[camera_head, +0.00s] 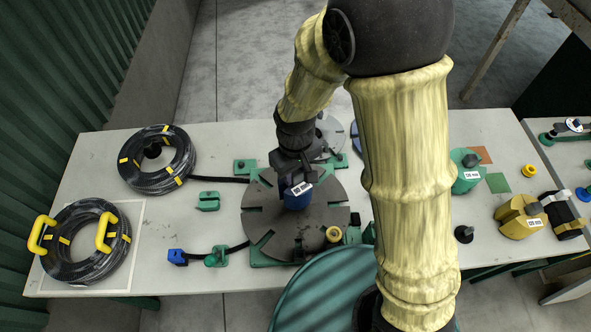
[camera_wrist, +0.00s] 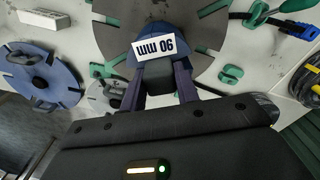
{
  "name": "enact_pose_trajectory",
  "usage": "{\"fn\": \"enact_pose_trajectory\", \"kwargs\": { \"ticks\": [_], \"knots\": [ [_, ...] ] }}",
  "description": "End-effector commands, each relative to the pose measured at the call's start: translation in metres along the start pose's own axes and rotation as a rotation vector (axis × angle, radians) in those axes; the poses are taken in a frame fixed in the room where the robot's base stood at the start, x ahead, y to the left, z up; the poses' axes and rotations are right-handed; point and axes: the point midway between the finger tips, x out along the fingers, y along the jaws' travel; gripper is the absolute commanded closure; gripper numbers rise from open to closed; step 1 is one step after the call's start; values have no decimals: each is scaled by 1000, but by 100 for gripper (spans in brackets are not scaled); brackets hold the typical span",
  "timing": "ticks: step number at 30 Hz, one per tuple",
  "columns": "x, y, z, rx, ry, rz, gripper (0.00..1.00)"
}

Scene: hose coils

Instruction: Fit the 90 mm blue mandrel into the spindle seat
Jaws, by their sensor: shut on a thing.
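The blue mandrel (camera_head: 297,202) is upright over the middle of the dark slotted disc (camera_head: 262,228) on the table. Its 90 mm label also shows in the wrist view (camera_wrist: 153,52). My gripper (camera_head: 288,176) is shut on the mandrel's upper part; its two fingers show around the dark top in the wrist view (camera_wrist: 158,88). The spindle seat is hidden under the mandrel, and I cannot tell whether the mandrel sits in it or is just above.
Two black hose coils (camera_head: 157,160) (camera_head: 86,242) lie at the left. A green mandrel (camera_head: 466,176), a yellow one (camera_head: 519,217) and a black one (camera_head: 563,215) stand at the right. My arm covers the table right of the disc.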

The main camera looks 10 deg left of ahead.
Motion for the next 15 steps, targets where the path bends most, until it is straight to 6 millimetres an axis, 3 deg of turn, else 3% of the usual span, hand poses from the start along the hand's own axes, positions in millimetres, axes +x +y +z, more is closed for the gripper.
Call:
{"fn": "enact_pose_trajectory", "kwargs": {
  "ticks": [15],
  "knots": [
    [21,0,0,0,2,0,96]
  ]
}}
